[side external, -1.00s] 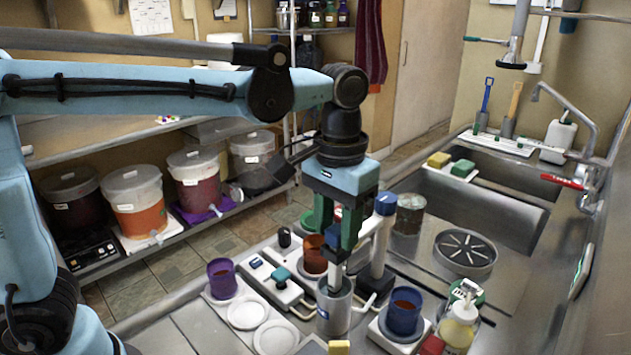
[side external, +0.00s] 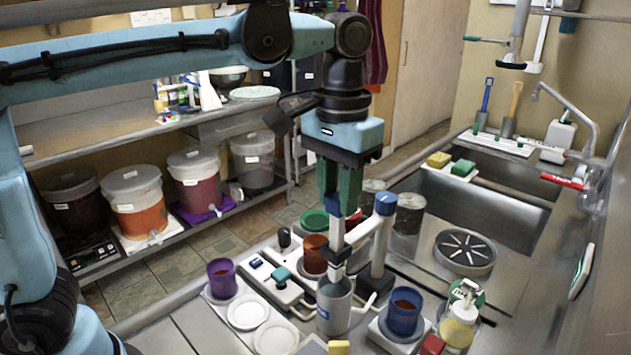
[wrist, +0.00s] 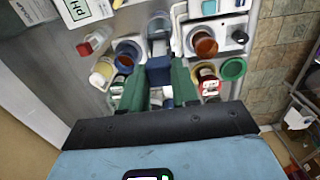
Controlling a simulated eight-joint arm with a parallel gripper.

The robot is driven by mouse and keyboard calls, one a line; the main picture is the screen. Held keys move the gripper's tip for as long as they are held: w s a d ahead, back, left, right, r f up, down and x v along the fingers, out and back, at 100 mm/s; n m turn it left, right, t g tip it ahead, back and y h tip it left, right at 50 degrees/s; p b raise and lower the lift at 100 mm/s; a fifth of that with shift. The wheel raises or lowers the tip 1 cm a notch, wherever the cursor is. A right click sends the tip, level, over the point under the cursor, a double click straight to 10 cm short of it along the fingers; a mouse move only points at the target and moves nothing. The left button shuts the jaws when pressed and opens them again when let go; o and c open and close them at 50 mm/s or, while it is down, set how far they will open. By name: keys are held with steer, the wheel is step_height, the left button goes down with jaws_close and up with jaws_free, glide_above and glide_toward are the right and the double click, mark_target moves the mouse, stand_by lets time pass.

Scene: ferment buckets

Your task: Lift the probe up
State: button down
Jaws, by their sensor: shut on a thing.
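My gripper (side external: 338,208), with its green fingers, is shut on the upper end of the probe. The probe (side external: 338,238) is a pale upright shaft with a dark blue top. Its lower end is at the mouth of the grey cup (side external: 333,312); I cannot tell whether the tip is still inside. In the wrist view the blue top of the probe (wrist: 159,71) sits between the fingers of my gripper (wrist: 160,85). A white stand with a blue cap (side external: 384,230) rises just right of the probe, its arm reaching toward the shaft.
A blue cup (side external: 403,312) stands on a white base to the right, with a pump bottle (side external: 458,320) beyond it. An orange-brown cup (side external: 315,255) is close behind left. A purple cup (side external: 222,278) and white dishes (side external: 247,312) are at left. The sink (side external: 480,200) is behind right.

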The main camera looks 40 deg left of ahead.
steer(key=shift+r, duration=0.3)
steer(key=c, duration=0.8)
jaws_free()
steer(key=shift+c, duration=0.2)
step_height(320, 180, up, 12)
